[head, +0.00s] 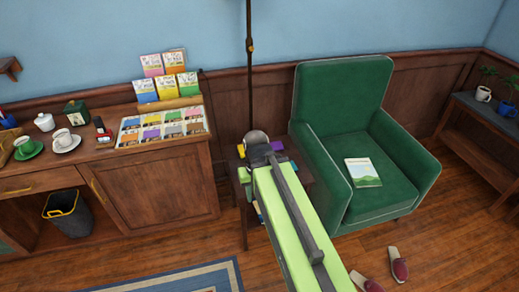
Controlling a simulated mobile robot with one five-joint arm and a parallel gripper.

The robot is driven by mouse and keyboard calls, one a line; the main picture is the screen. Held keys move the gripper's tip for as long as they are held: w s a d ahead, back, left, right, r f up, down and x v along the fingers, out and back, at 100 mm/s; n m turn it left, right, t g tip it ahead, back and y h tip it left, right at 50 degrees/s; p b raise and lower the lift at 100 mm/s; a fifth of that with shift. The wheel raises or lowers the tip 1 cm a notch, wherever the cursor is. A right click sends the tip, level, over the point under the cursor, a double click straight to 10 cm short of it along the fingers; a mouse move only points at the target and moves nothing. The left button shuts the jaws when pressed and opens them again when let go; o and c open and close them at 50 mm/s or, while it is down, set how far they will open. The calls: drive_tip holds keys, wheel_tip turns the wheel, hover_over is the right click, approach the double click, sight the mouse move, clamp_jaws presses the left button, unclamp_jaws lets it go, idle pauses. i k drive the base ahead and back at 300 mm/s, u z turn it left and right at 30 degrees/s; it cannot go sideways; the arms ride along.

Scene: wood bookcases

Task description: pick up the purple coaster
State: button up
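A small side table (303,170) stands left of the green armchair, mostly covered by my green arm. A flat purple piece (277,146) shows on it just right of my arm's grey end. A yellow piece (241,150) lies left of the arm's end. My gripper (258,150) is at the far end of the arm, over the table. Its fingers are hidden, so I cannot see whether they hold anything.
A green armchair (400,147) with a book (363,172) stands close on the right. A wooden desk (150,190) with cups and a card rack is on the left. A dark pole (249,75) rises behind the table. Slippers (399,264) lie on the floor.

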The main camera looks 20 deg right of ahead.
sight(278, 145)
drive_tip(key=u, duration=0.05)
drive_tip(key=i, duration=1.5)
drive_tip(key=u, duration=0.05)
